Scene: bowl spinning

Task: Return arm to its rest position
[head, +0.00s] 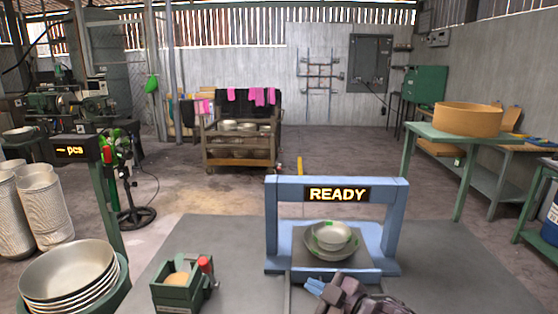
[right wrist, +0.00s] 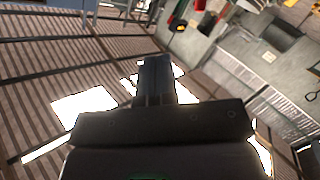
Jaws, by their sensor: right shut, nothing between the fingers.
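My right gripper (head: 316,287) is low in the head view, in front of the blue frame (head: 394,225) with the READY sign. In the right wrist view its fingers (right wrist: 155,78) are together with nothing between them. That view points up toward the slatted roof or wall, with the room tilted. The gripper is apart from both. My left gripper is in neither view.
A stack of large metal bowls (head: 68,270) stands at the lower left. A green box with a red-knobbed handle (head: 180,293) sits on the grey table (head: 235,240). A green stand (head: 450,140) with a round wooden ring (head: 468,119) is at the right. Open floor lies behind.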

